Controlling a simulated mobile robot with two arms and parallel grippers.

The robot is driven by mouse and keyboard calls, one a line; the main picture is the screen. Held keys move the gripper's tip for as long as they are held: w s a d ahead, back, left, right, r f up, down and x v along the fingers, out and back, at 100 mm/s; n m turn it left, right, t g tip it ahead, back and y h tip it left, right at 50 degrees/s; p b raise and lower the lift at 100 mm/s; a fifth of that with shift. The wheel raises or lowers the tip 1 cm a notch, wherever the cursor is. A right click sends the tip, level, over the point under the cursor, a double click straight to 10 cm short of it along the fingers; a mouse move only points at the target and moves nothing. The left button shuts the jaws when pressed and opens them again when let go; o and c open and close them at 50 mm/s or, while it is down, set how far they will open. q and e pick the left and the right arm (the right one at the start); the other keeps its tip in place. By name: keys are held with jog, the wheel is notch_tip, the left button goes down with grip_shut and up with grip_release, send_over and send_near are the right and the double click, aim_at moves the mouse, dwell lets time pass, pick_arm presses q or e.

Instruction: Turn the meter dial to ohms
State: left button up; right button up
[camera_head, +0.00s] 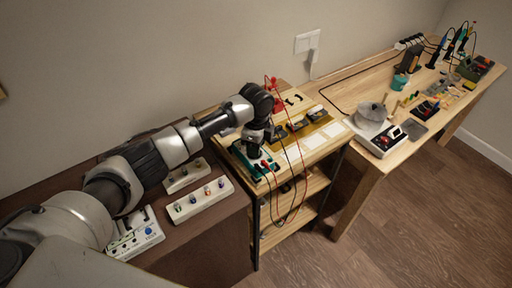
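The meter (240,153) appears to be the teal-green device lying on the small wooden cart at centre. My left gripper (255,152) points down right over it and hides much of its face, so I cannot see the dial. I cannot tell whether the fingertips touch the meter or whether they are open or shut. Red and dark leads (302,170) run near the meter and hang over the cart's front edge. My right gripper is not in view.
The cart top (309,156) also bears yellow-and-black items and pale rectangles. White panels with knobs (203,199) lie on the brown surface at left, under my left arm. The wooden workbench (350,90) at right carries a soldering station (380,138) and tools.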

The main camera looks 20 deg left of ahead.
pick_arm(q)
notch_tip(320, 180, up, 10)
jog(key=b, duration=0.1)
jog(key=shift+f, duration=0.25)
jog(key=shift+f, duration=0.1)
